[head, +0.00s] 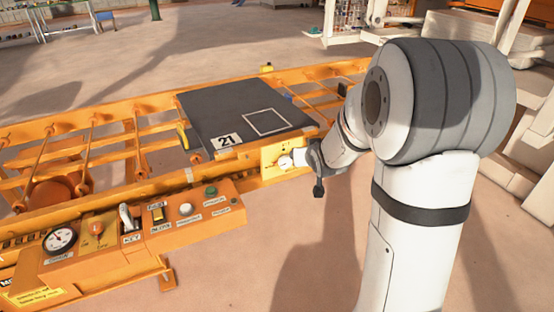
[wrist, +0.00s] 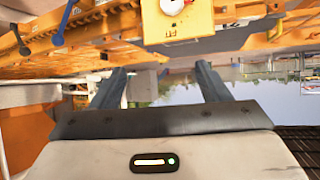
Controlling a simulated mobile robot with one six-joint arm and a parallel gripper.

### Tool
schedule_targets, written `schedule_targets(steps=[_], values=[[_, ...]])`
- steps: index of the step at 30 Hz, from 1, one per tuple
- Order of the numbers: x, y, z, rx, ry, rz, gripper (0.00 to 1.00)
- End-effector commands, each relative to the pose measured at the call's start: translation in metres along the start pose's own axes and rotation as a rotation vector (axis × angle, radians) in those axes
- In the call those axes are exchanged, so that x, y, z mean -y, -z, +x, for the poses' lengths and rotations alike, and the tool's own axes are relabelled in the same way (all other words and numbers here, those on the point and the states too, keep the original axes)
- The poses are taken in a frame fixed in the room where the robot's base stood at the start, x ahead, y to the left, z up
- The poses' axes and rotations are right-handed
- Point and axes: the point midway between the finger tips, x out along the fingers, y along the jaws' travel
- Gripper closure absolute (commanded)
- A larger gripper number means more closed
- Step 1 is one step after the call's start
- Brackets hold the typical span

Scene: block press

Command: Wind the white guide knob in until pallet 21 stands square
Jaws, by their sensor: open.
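Pallet 21 (head: 205,115) is a dark grey slab with a white square outline and a "21" label, lying on the orange roller conveyor. The white guide knob (head: 285,162) sits on a yellow plate (head: 271,169) on the conveyor's near side, by the pallet's front right. My gripper (head: 304,158) is close to the knob's right in the head view. In the wrist view my gripper (wrist: 161,72) has its fingers apart with nothing between; the knob (wrist: 172,5) is beyond them, cut by the top edge.
An orange control panel (head: 150,226) with a gauge (head: 59,241), a key switch and several buttons stands at the near left. A yellow lever (head: 183,136) is at the pallet's left edge. White framework stands behind my arm. The floor in front is clear.

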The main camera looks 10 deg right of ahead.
Motion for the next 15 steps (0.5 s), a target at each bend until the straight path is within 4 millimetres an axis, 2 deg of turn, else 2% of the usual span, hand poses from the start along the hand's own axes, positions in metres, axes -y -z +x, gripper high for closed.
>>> schedule_targets(steps=[1, 6, 10, 15], values=[[-0.001, -0.022, 0.038, -0.052, 0.017, 0.005, 0.31], [0.003, -0.050, 0.118, -0.265, 0.100, 0.027, 0.31], [0.007, -0.074, 0.158, -0.401, 0.166, 0.053, 0.31], [0.011, -0.095, 0.182, -0.515, 0.228, 0.080, 0.31]])
